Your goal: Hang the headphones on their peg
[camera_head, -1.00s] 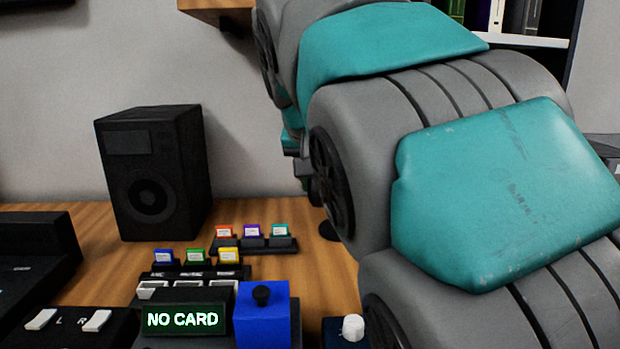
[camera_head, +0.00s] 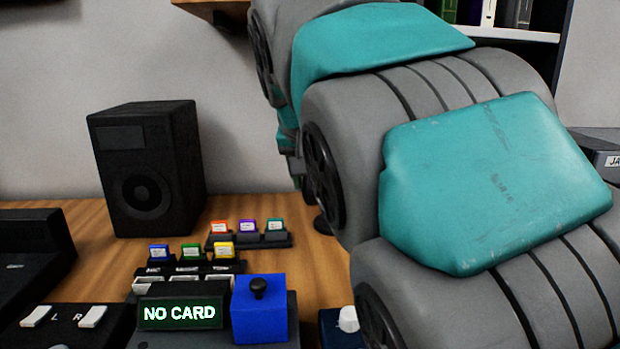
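I cannot make out the headphones or their peg in the head view. My arm, grey with teal covers, fills the middle and right of the picture and hides much of the desk and wall behind it. My gripper is not visible; the far end of the arm is hidden behind its own links, so I cannot see whether it holds anything.
A black speaker (camera_head: 148,170) stands on the wooden desk (camera_head: 75,222) at left. Several coloured cards (camera_head: 191,252) sit in racks behind a "NO CARD" display (camera_head: 180,313) and a blue box (camera_head: 259,310). A shelf (camera_head: 500,32) with binders is at upper right.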

